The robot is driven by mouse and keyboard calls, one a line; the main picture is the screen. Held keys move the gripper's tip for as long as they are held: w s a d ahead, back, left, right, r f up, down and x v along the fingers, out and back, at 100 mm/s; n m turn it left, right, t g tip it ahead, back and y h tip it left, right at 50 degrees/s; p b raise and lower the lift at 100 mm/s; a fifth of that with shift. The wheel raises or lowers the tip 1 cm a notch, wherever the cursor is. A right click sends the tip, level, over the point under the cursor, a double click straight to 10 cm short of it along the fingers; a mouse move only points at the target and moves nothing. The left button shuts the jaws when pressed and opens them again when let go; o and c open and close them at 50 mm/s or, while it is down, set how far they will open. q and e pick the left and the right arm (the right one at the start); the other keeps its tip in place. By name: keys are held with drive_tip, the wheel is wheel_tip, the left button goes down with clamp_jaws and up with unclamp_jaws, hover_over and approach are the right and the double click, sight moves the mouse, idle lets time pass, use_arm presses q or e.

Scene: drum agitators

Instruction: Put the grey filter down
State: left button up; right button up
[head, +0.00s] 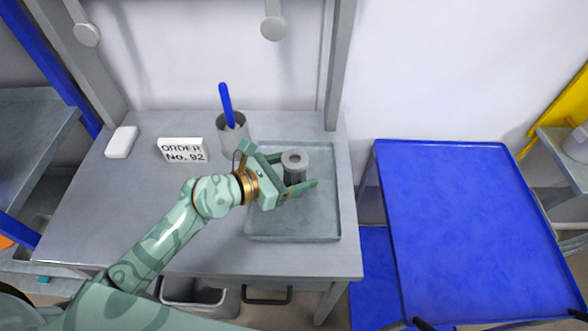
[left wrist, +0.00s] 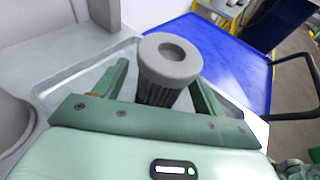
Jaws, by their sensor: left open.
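The grey filter (head: 295,166) is a short cylinder with a lighter grey, ring-shaped top and a dark ribbed body. It stands upright in the grey-green tray (head: 293,231) on the table. My left gripper (head: 297,178) is open, with its two fingers on either side of the filter. In the left wrist view the filter (left wrist: 169,60) stands between the spread fingers, with gaps visible beside its body. The filter's base is partly hidden by the gripper. My right gripper is not in view.
A grey cup (head: 233,137) holding a blue-handled tool (head: 226,104) stands just behind my left gripper. An order sign (head: 183,151) and a white block (head: 121,142) are farther left on the grey table (head: 110,215). A blue cart (head: 460,220) stands to the right.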

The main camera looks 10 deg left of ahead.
use_arm(q)
drive_tip(key=v, duration=1.1)
drive_tip(key=shift+r+p, duration=0.1)
drive_tip(key=shift+p, duration=0.25)
drive_tip(key=shift+s+a+r, duration=0.2)
drive_tip(key=shift+s+a, duration=0.1)
